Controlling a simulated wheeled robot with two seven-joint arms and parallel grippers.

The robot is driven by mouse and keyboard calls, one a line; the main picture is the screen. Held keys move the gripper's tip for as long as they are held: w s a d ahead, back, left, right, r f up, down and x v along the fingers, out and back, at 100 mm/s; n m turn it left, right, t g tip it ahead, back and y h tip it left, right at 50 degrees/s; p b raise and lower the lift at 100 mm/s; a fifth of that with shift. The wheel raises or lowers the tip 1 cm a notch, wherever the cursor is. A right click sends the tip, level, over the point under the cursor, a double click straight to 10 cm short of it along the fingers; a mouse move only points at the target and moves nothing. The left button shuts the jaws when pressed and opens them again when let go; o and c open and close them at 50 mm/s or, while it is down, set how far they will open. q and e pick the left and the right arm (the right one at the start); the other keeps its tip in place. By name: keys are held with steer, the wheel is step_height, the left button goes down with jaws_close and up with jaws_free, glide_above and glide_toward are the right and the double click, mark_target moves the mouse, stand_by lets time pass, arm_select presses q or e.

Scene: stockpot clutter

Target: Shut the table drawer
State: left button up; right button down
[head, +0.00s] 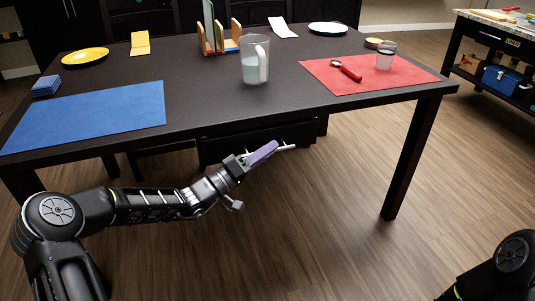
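The table (200,75) is black with a dark top. A dark, box-like front that looks like the drawer (218,152) shows below the table's near edge, around the middle. How far it stands out is hard to tell in the dark. My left gripper (281,147) is in front of it, under the table edge, pointing right. A purple block-like piece (263,153) shows at its fingers, and I cannot tell whether it is held. Contact with the drawer cannot be made out. My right gripper is out of view; only part of that arm shows at the bottom right.
On the table are a blue mat (90,115), a red mat (405,82) with a red-handled tool (346,70) and a glass (385,58), a clear pitcher (254,68), a yellow plate (85,57) and a rack (215,42). A table leg (408,160) stands right; floor between is clear.

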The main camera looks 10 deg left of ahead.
arm_select(q)
steer(key=shift+w, duration=0.15)
steer(key=shift+a, duration=0.1)
steer(key=shift+c, duration=1)
jaws_close()
steer(key=shift+a+f, duration=0.1)
steer(key=shift+f, duration=0.05)
